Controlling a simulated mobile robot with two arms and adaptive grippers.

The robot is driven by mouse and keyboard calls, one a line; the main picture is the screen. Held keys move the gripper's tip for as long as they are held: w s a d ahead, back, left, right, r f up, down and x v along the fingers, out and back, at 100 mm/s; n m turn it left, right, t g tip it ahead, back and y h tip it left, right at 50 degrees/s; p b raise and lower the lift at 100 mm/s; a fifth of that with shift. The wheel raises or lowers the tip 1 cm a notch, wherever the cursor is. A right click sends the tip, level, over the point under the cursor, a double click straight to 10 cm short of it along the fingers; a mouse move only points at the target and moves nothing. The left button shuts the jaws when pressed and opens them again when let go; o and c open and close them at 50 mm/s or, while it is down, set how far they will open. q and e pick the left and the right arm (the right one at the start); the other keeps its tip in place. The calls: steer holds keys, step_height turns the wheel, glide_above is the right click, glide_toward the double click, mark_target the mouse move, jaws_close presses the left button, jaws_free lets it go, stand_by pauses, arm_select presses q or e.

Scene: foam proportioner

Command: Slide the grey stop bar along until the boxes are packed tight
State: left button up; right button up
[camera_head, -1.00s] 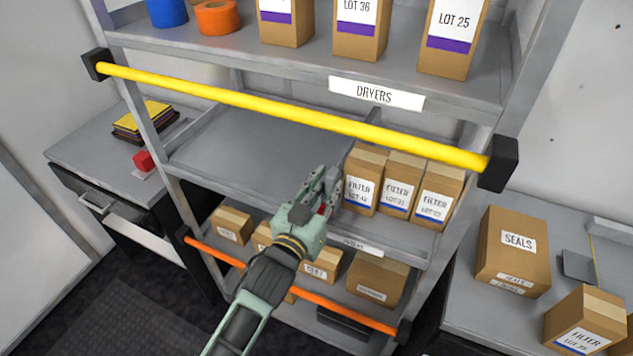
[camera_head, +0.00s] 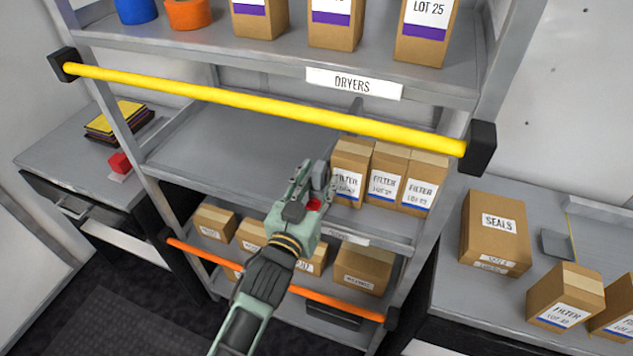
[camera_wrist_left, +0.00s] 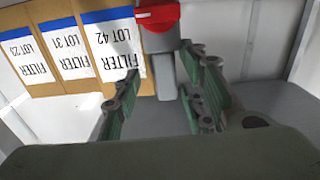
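The grey stop bar (camera_wrist_left: 163,73) shows in the left wrist view as an upright post with a red part (camera_wrist_left: 158,16) on top. In the head view the bar (camera_head: 321,176) is partly hidden by my left gripper (camera_head: 316,180). In the left wrist view the gripper's fingers (camera_wrist_left: 165,88) are spread on either side of the bar, with gaps visible. The filter boxes LOT 42 (camera_head: 350,160), LOT 31 (camera_head: 386,170) and a third (camera_head: 422,180) stand upright in a row right of the bar, close together. I cannot tell whether the bar touches LOT 42. My right gripper is not in view.
A yellow rail (camera_head: 270,103) crosses the rack above the middle shelf, and an orange rail (camera_head: 320,297) crosses below. The middle shelf (camera_head: 235,140) is bare on the left. Small boxes (camera_head: 362,268) fill the lower shelf. A side bench holds a SEALS box (camera_head: 493,232).

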arm_select(q)
steer(key=shift+a, duration=0.15)
steer(key=shift+s+a, duration=0.1)
steer(key=shift+s, duration=0.1)
steer(key=v, duration=1.1)
steer(key=shift+s, duration=0.3)
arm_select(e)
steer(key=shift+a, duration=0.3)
